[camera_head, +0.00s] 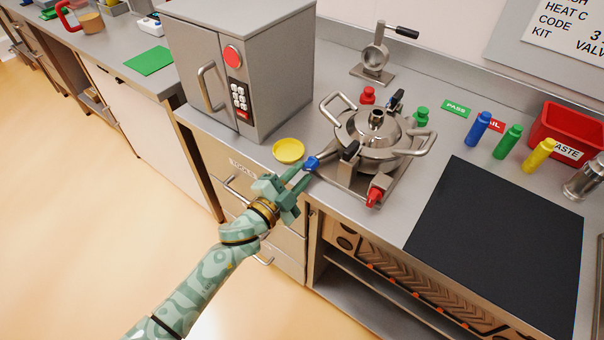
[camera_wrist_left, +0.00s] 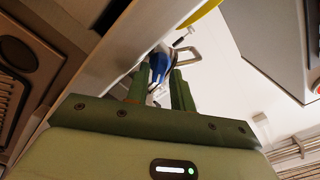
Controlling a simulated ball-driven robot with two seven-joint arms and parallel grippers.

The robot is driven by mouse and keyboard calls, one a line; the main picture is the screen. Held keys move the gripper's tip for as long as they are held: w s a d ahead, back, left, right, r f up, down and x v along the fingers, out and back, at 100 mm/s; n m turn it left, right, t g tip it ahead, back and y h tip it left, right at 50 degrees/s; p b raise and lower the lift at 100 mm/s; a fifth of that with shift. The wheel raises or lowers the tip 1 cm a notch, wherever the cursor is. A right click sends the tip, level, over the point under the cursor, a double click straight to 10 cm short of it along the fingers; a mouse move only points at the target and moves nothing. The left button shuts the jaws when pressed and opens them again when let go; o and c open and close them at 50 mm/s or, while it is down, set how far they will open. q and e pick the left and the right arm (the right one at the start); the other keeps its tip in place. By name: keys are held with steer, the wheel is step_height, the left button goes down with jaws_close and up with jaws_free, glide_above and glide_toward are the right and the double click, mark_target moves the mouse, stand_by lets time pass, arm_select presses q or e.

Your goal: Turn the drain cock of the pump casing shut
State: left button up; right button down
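The steel pump casing (camera_head: 372,152) with two loop handles stands on a square plate at the counter's front edge. A blue-ended fitting (camera_head: 311,163) sticks out at its left, and a red-handled fitting (camera_head: 376,193) is at its front. I cannot tell for certain which is the drain cock. My left gripper (camera_head: 303,176) is open just in front of the blue fitting. In the left wrist view the blue part (camera_wrist_left: 158,64) shows between and beyond the two fingertips; contact cannot be told. My right gripper is not in view.
A yellow dish (camera_head: 288,150) lies close to the left gripper. A grey oven-like box (camera_head: 240,70) stands behind it. Red (camera_head: 368,95) and green (camera_head: 421,115) knobs are near the casing. A black mat (camera_head: 500,245) lies to the right. Drawers (camera_head: 250,195) are below the counter edge.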

arm_select(q)
steer(key=shift+w+d, duration=0.45)
steer(key=shift+w, duration=0.1)
jaws_close()
